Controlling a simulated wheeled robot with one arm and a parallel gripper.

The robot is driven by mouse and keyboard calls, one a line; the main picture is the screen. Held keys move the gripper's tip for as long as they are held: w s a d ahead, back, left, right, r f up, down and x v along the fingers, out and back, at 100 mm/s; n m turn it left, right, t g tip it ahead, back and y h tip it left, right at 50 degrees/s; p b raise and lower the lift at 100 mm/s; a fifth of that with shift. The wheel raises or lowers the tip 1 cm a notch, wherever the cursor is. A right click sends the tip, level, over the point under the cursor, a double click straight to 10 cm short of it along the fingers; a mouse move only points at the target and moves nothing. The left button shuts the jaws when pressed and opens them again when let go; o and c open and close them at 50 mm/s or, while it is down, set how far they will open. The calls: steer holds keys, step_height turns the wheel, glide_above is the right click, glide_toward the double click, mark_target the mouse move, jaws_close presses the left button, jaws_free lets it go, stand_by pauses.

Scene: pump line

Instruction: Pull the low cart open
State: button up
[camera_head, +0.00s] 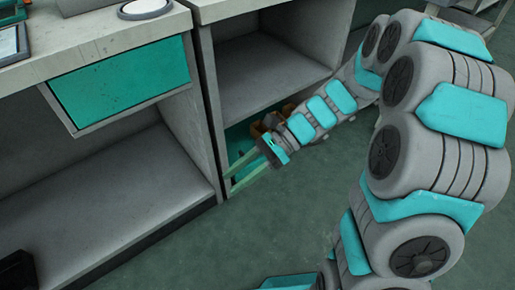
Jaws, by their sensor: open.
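The low cart (238,138) shows as a teal piece low in the right-hand cabinet, under its shelf. Much of it is hidden behind my gripper, my arm and the cabinet. My gripper (229,185) is open, with two pale green fingers apart and pointing down and left. The fingers are at the cabinet's lower front, close in front of the cart. I cannot tell whether they touch it, and nothing shows between them.
The right cabinet (262,75) has an empty shelf above the cart. Left of it stands a bench with a teal drawer (125,82) and an open bay below. A round white object (145,8) lies on top. The green floor (240,235) in front is clear.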

steer(key=w+d+f+m+t+y+b, duration=0.2)
steer(key=w+f+m+t+y, duration=0.1)
steer(key=w+f+m, duration=0.4)
steer(key=w+d+f+m+t+y+b, duration=0.15)
steer(key=w+f+m+t+y, duration=0.25)
steer(key=w+m, duration=0.45)
steer(key=w+d+f+m+t+h+b, duration=0.1)
steer(key=w+d+f+m+t, duration=0.45)
steer(key=f, duration=0.25)
steer(key=w+d+f+m+t+h+b, duration=0.1)
steer(key=w+d+f+m+t, duration=0.35)
steer(key=w+f+m, duration=0.2)
steer(key=f+b+x, duration=0.1)
steer(key=x, duration=0.6)
steer(key=shift+a+n, duration=0.35)
steer(key=shift+c, duration=0.2)
jaws_close()
